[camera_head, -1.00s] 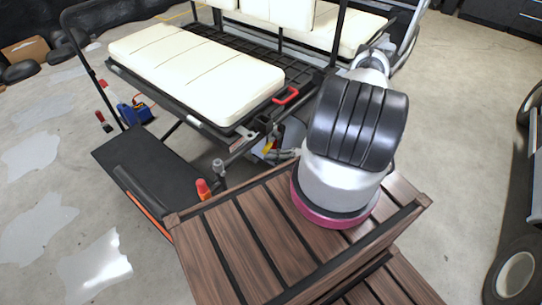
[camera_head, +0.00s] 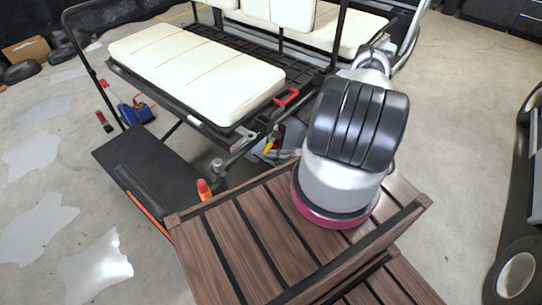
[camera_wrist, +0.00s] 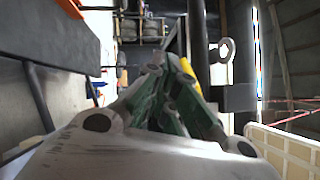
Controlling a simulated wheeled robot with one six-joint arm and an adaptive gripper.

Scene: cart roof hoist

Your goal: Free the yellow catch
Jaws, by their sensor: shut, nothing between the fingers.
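The yellow catch (camera_head: 268,147) shows as a small yellow piece beneath the front edge of the cart's seat, just left of my arm. A yellow part also shows in the wrist view (camera_wrist: 184,66), right behind my fingers. My gripper (camera_wrist: 165,68) is shut and empty, with its green-sided fingers pointing ahead toward the yellow part. The fingers cover part of it, and I cannot tell whether they touch it. In the head view my arm hides most of the gripper.
A red handle (camera_head: 286,97) sits at the seat's corner. A grey eyelet plate (camera_wrist: 226,52) and a dark vertical post (camera_wrist: 198,45) stand close right of my fingers. An orange-topped object (camera_head: 204,189) stands near the wooden slatted deck (camera_head: 240,240).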

